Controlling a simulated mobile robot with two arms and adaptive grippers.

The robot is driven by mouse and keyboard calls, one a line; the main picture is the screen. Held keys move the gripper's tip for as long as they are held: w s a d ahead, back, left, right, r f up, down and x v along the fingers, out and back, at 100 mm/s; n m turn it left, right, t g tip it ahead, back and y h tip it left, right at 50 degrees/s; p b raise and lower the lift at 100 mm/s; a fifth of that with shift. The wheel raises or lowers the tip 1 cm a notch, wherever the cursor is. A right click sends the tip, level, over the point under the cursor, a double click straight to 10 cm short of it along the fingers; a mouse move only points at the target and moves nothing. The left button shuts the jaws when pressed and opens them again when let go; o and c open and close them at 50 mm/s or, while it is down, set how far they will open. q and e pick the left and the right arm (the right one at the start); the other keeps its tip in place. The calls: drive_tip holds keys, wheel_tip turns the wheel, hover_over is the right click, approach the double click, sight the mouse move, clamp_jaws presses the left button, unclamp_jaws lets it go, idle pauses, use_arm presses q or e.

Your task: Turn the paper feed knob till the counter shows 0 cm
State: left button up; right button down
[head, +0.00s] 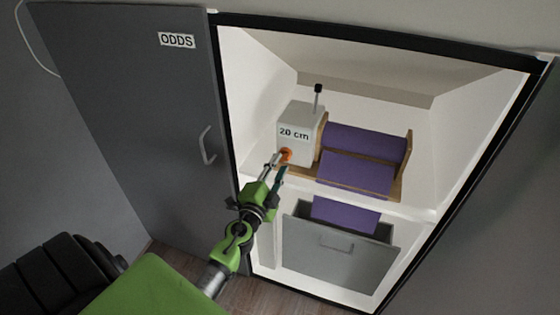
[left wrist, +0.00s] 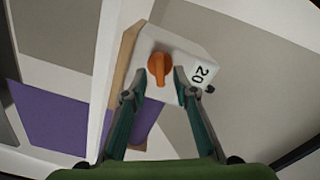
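The paper feed knob (head: 286,154) is orange and sits on the front of a white box (head: 302,115) inside the open cupboard. The counter (head: 293,133) on that box reads 20 cm. My left gripper (head: 275,165) reaches up to the knob from below. In the left wrist view, the knob (left wrist: 160,68) lies ahead between the two fingertips of my left gripper (left wrist: 160,85), which are apart; I cannot tell whether they touch it. Purple paper (head: 354,174) hangs from a purple roll (head: 364,142) on a wooden stand. My right gripper is not in view.
A lever with a black tip (head: 318,90) rises from the box. Below, a grey drawer (head: 340,256) stands open, with the paper's end (head: 345,214) hanging at it. The grey door marked ODDS (head: 130,110) stands open at left.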

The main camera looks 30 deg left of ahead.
use_arm(q)
drive_tip(key=shift+x, duration=0.95)
clamp_jaws()
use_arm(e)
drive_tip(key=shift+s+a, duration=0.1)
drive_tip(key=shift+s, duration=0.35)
use_arm(q)
drive_tip(key=shift+n, duration=0.4)
